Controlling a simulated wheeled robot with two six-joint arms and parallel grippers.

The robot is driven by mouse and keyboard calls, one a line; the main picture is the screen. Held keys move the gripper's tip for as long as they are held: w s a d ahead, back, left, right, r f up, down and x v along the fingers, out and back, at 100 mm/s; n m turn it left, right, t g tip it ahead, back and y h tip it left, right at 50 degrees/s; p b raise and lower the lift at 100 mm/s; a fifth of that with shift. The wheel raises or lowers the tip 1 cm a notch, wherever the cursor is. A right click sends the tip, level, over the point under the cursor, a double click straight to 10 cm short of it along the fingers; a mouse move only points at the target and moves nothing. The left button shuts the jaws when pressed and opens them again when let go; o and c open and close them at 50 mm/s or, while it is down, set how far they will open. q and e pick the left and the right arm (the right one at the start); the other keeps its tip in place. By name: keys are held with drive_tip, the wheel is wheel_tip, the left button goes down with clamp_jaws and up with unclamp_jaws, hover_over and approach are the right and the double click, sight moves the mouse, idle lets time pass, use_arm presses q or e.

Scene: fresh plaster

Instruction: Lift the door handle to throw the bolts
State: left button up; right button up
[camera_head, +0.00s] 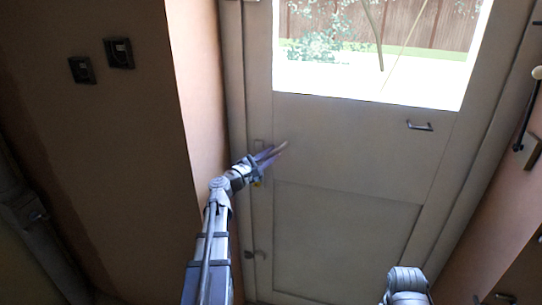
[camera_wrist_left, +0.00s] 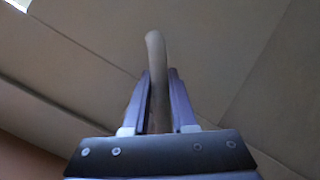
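The door (camera_head: 345,148) is pale, with a window in its upper half, and looks closed in its frame. Its lever handle (camera_head: 284,146) is at the left edge, mostly hidden behind my left gripper (camera_head: 269,154); only its end pokes out past the fingers, pointing right and a little up. In the left wrist view the handle (camera_wrist_left: 155,48) runs up between the two fingers of my left gripper (camera_wrist_left: 160,75) and fills the gap between them, so they look shut on it. Bolts are not visible. My right gripper is out of view.
A small pull handle (camera_head: 420,126) sits on the door's right side. A small metal fitting (camera_head: 250,254) is low on the left edge. Two dark switches (camera_head: 82,69) (camera_head: 119,53) are on the left wall. The wall corner (camera_head: 190,150) stands close to my left arm.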

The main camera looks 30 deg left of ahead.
use_arm(q)
drive_tip(key=o, duration=0.4)
drive_tip(key=shift+o, duration=0.2)
drive_tip(key=v, duration=0.7)
drive_tip(key=shift+s+b, duration=0.35)
drive_tip(key=shift+s, duration=0.1)
drive_tip(key=s+d+f+m+g+h+p, duration=0.15)
drive_tip(key=d+f+m+g, duration=0.3)
drive_tip(key=d, duration=0.55)
drive_tip(key=s+d+f+m+g+h+p, duration=0.15)
drive_tip(key=d+f+m+g, duration=0.35)
drive_tip(key=d, duration=0.6)
drive_tip(key=d+f+m+g+h, duration=0.25)
drive_tip(key=d+m, duration=0.35)
drive_tip(key=d, duration=0.4)
drive_tip(key=s+d+f+m+g+y+p, duration=0.1)
drive_tip(key=s+d+f+m+g+y, duration=0.2)
drive_tip(key=s, duration=0.5)
drive_tip(key=s+d+f+m+g+y+p, duration=0.2)
drive_tip(key=s+d+m+g+y, duration=0.1)
drive_tip(key=s+d+m+y, duration=0.2)
drive_tip(key=s+m+y, duration=0.2)
drive_tip(key=s+m, duration=0.1)
drive_tip(key=shift+s+f+m+g, duration=0.25)
drive_tip(key=shift+f+m+g, duration=0.1)
drive_tip(key=shift+f+g, duration=0.05)
